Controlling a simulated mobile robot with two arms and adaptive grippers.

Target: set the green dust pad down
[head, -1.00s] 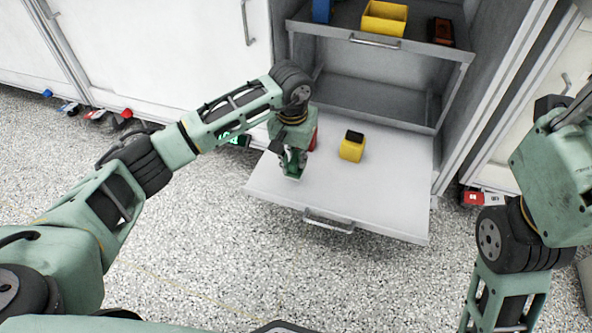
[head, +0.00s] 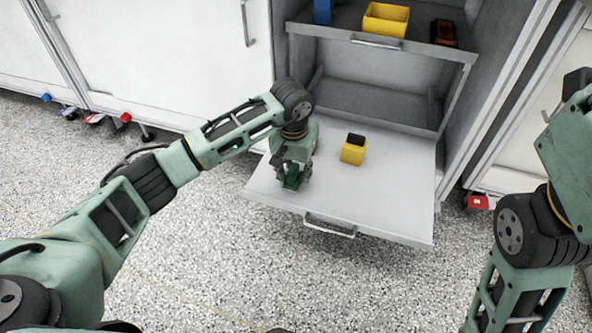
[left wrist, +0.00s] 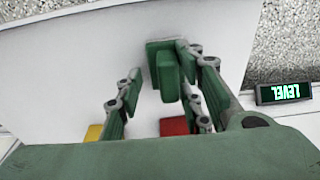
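The green dust pad (left wrist: 166,68), a flat plate with a raised block, is on or just above the pulled-out grey-white shelf (head: 385,205), near its front left edge. In the head view the pad (head: 291,184) is partly hidden under my left gripper (head: 291,174). In the left wrist view my left gripper (left wrist: 153,102) has its fingers spread. The pad's block is close beside the right-hand finger, with a clear gap to the left-hand finger. Whether the near finger touches it I cannot tell. My right gripper is outside the views; only my right arm shows.
A yellow box (head: 352,153) with a black top stands on the shelf, right of my left gripper. A red thing (left wrist: 173,126) shows between the fingers. A display reading LEVEL (left wrist: 284,92) is beyond the shelf edge. Above are a yellow bin (head: 385,20) and a dark-orange item (head: 444,33).

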